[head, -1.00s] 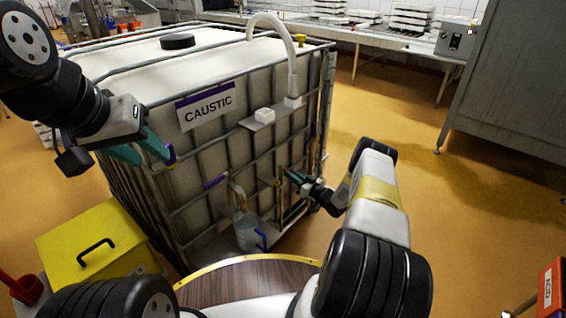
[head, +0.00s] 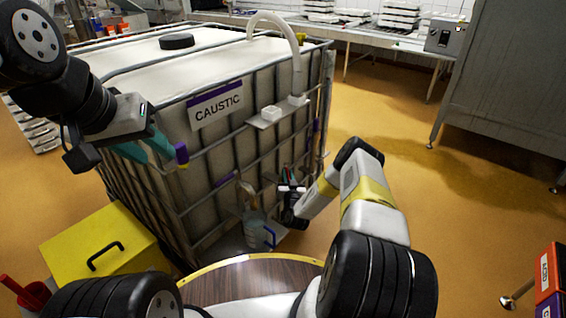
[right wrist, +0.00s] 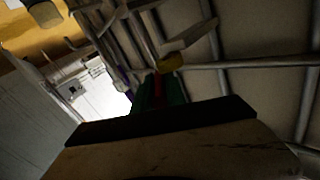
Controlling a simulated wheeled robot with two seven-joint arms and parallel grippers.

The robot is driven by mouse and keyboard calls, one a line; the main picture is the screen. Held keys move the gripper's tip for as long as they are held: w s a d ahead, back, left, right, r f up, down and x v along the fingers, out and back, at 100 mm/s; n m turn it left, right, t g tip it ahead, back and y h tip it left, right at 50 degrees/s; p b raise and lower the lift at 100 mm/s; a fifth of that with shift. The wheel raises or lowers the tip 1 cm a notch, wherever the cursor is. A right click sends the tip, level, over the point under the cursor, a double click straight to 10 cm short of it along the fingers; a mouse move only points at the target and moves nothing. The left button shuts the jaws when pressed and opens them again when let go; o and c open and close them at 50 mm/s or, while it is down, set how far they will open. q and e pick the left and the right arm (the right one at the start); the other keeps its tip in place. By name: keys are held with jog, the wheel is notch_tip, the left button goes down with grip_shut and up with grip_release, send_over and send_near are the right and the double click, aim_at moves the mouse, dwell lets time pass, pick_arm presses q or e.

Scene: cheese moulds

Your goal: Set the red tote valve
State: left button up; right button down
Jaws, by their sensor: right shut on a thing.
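The caustic tote (head: 215,104) is a white tank in a grey metal cage at the centre of the head view. My right gripper (head: 289,180) is low at the tote's near right side, in front of the cage. In the right wrist view its green fingers (right wrist: 160,90) are shut on a thin red piece (right wrist: 158,88), which looks like the red valve handle. The valve body is mostly hidden. My left gripper (head: 150,148) is at the tote's left upper side; whether its teal fingers are apart is unclear.
A clear jug with a blue handle (head: 258,232) is low beside the tote. A yellow box (head: 95,245) stands at the left, near a red container (head: 32,296). Red and purple boxes (head: 549,275) are at the lower right. Orange floor (head: 440,215) is open at the right.

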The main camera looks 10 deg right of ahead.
jog(key=shift+w+a+m+g+h, duration=0.15)
jog(key=shift+a+m+h, duration=0.25)
jog(key=shift+m+h, duration=0.45)
jog(key=shift+s+a+m+g+h, duration=0.1)
jog(key=shift+a+m+g+h, duration=0.25)
jog(key=shift+h, duration=0.9)
jog(key=shift+w+a+m, duration=0.1)
jog(key=shift+m, duration=0.2)
jog(key=c, duration=1.4)
grip_release()
jog(key=shift+o, duration=0.2)
